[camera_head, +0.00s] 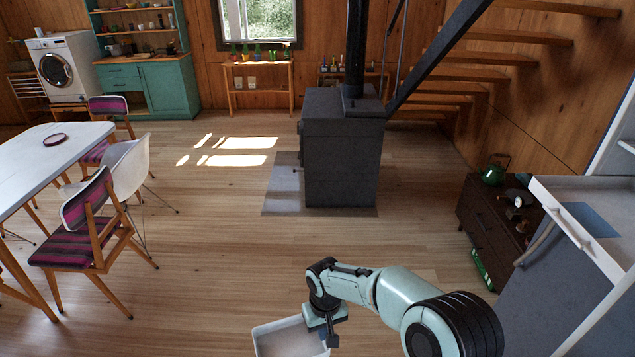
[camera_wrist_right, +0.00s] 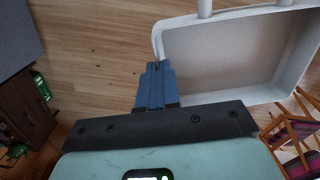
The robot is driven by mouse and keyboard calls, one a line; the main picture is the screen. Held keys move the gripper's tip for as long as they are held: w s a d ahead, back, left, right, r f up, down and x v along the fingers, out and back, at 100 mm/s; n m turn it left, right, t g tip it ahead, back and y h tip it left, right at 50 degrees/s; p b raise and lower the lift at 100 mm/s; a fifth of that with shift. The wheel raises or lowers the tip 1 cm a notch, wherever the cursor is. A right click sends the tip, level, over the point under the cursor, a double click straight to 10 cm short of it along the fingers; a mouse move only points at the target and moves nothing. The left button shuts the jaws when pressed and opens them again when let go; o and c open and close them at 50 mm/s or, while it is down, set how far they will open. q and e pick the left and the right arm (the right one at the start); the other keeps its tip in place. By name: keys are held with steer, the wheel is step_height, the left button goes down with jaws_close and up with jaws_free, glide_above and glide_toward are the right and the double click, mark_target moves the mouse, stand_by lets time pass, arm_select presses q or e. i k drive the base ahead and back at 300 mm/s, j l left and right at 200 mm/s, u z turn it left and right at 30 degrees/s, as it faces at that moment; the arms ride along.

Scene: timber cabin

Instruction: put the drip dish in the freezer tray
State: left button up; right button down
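A pale grey-white, open tray (camera_head: 284,343), likely the freezer tray, shows at the bottom of the head view and at the upper right of the right wrist view (camera_wrist_right: 222,62). It looks empty. My right gripper (camera_head: 331,338) is at the tray's right side. In the right wrist view its blue fingers (camera_wrist_right: 155,72) are close together on the tray's corner wall, and the tray hangs above the floor. A small dark red dish (camera_head: 55,140), possibly the drip dish, lies on the white table (camera_head: 28,160) at the far left. My left gripper is not in view.
Chairs (camera_head: 88,235) surround the table's near side. A black stove (camera_head: 342,150) stands mid-room. At the right are a dark low cabinet (camera_head: 490,230) with a green kettle (camera_head: 495,169) and a grey appliance (camera_head: 560,280). The wooden floor between table and stove is clear.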

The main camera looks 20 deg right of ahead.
mark_target(586, 220)
steer(key=i+l+z, duration=0.1)
steer(key=i+z, duration=0.85)
steer(key=z, duration=0.2)
steer(key=i+z, duration=0.6)
steer(key=z, duration=0.2)
steer(key=i+z, duration=0.35)
steer(key=k+j, duration=0.05)
